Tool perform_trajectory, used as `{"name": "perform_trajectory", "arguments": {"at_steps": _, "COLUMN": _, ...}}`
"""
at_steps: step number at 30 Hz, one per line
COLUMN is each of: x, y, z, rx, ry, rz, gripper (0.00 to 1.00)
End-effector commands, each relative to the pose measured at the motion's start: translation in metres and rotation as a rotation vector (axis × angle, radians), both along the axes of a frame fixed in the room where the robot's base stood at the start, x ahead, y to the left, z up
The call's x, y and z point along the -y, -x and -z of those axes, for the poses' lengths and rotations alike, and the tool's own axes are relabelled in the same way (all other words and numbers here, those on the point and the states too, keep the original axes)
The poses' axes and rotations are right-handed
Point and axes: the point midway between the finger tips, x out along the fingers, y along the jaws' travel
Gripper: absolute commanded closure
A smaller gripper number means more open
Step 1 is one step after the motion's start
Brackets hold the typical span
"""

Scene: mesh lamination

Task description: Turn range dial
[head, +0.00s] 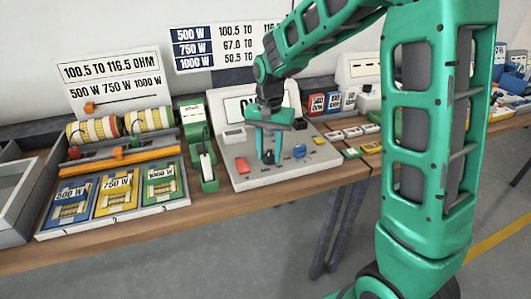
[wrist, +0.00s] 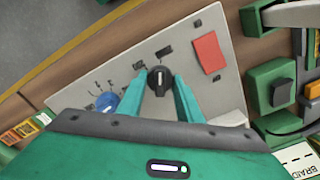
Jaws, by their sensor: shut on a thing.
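The grey meter (head: 238,178) stands on the bench with its sloping panel facing front; the panel (wrist: 225,75) also fills the middle of the wrist view. A black dial (wrist: 160,82) with a white pointer mark sits on it. My gripper (wrist: 163,78) is over the panel with its green fingers shut on the black dial, one on each side. In the head view my gripper (head: 268,156) mostly hides that dial. A blue dial (head: 299,151) with marks around it sits to the right; it also shows in the wrist view (wrist: 107,102). Which dial bears the range label is unreadable.
A red pad (head: 242,165) lies left of the black dial on the panel. A green holder (head: 208,183) stands left of the meter, beyond it a tray of coloured wattage cards (head: 115,195). Small blocks (head: 352,132) lie to the right.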

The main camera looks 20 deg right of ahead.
Motion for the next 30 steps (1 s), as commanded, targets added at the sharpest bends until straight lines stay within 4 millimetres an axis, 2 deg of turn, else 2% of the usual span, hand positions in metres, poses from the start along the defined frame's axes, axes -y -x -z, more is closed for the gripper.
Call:
{"name": "perform_trajectory", "arguments": {"at_steps": 8, "x": -0.0018, "y": -0.0014, "z": -0.0007, "rx": 0.005, "ry": -0.003, "rz": -0.164, "gripper": 0.90}}
{"name": "perform_trajectory", "arguments": {"at_steps": 30, "x": -0.0016, "y": -0.0022, "z": -0.0012, "rx": 0.007, "ry": -0.002, "rz": -0.822, "gripper": 0.90}}
